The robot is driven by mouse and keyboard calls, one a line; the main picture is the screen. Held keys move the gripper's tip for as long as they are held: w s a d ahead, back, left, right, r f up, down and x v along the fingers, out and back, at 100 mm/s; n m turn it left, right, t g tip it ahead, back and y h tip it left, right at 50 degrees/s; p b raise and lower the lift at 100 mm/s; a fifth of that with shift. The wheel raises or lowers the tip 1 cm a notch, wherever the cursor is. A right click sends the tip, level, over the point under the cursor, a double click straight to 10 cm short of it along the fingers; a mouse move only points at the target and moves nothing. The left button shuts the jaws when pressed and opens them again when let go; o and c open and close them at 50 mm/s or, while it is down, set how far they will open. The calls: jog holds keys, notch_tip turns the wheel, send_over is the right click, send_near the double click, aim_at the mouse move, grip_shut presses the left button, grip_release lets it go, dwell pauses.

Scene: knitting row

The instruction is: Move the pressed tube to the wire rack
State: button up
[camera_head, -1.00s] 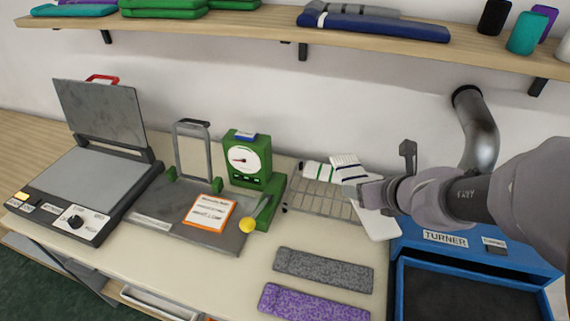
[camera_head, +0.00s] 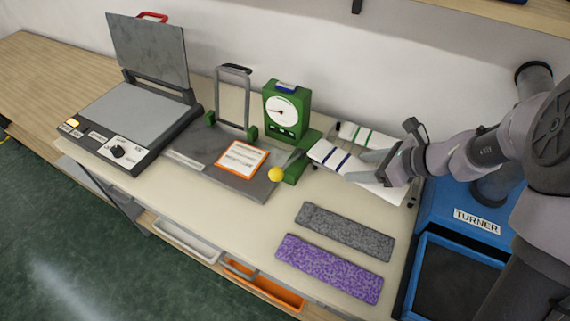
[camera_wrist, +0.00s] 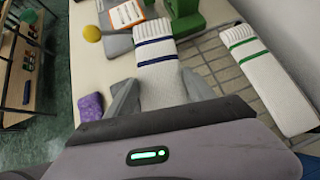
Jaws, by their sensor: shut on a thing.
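A white ribbed tube with dark blue stripes (camera_head: 329,155) is held in my gripper (camera_head: 376,165). Its striped end points left, toward the green gauge. In the wrist view the blue-striped tube (camera_wrist: 158,72) runs between the two fingers (camera_wrist: 160,95), which are shut on it. The wire rack (camera_wrist: 222,72) shows as a grid beside the held tube; in the head view the tubes and my gripper mostly cover it. A second white tube, with green stripes (camera_wrist: 262,72), lies on the rack, apart from the held one. Whether the held tube touches the rack is unclear.
The green dial gauge (camera_head: 287,110) stands left of the rack. A yellow ball knob (camera_head: 276,174) is in front of it. Grey (camera_head: 347,231) and purple (camera_head: 333,267) flat knits lie in front. A blue turner box (camera_head: 477,222) is at right. The open press (camera_head: 130,118) is far left.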

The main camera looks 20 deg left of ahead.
jog(key=shift+s+a+f+n+g, duration=0.3)
jog(key=shift+s+f+n+g, duration=0.1)
jog(key=shift+f+n, duration=0.2)
jog(key=shift+s+a+f+n+g, duration=0.3)
jog(key=shift+f+n+g, duration=0.1)
jog(key=shift+f+n, duration=0.15)
jog(key=b, duration=0.5)
send_near(335, 198)
jog(key=x, duration=0.5)
jog(key=shift+f, duration=0.1)
jog(key=shift+f, duration=0.2)
jog(key=o, duration=1.2)
jog(key=shift+r, duration=0.15)
